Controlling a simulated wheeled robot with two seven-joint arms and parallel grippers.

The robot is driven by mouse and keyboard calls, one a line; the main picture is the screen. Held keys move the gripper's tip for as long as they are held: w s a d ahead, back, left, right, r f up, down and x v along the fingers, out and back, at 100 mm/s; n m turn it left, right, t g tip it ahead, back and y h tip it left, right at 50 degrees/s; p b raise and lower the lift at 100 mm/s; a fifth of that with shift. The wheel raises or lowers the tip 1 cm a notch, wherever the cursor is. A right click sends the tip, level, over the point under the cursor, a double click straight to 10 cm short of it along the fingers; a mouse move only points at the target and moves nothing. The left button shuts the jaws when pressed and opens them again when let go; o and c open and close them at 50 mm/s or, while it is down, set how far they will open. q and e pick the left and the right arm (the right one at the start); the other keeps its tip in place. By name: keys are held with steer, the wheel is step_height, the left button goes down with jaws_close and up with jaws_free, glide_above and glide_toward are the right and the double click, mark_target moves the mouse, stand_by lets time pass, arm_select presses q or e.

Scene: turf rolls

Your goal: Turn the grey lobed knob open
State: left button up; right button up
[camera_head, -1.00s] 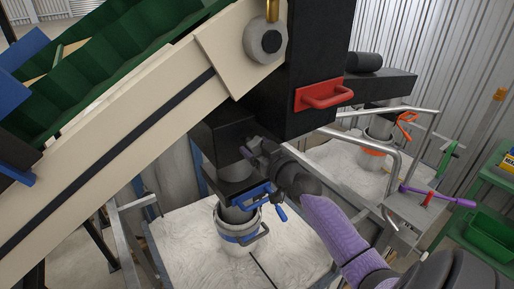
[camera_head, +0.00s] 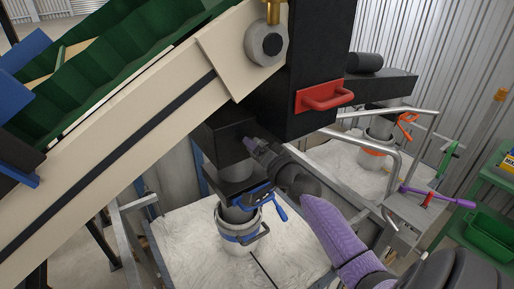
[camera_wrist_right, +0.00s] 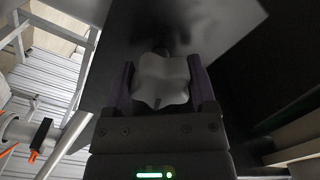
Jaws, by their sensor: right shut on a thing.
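The grey lobed knob (camera_wrist_right: 161,80) fills the space between my right gripper's fingers in the wrist view, against a dark panel (camera_wrist_right: 105,50). Both purple-dark fingers press on its sides, so the right gripper (camera_wrist_right: 161,88) is shut on it. In the head view my right gripper (camera_head: 250,144) reaches the dark box (camera_head: 222,138) under the sloping conveyor, and it hides the knob there. My left gripper is not in view.
A blue-handled clamp (camera_head: 257,192) and a grey bucket (camera_head: 238,222) with a blue band stand just below my right gripper. A red handle (camera_head: 324,95) sits above it. Metal rails (camera_head: 385,150) run to the right.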

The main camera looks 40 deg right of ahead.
steer(key=shift+m, duration=2.2)
steer(key=shift+p, duration=0.3)
steer(key=o, duration=1.2)
steer(key=shift+c, duration=0.2)
steer(key=s+a, duration=0.1)
steer(key=s, duration=0.9)
steer(key=shift+b, duration=0.45)
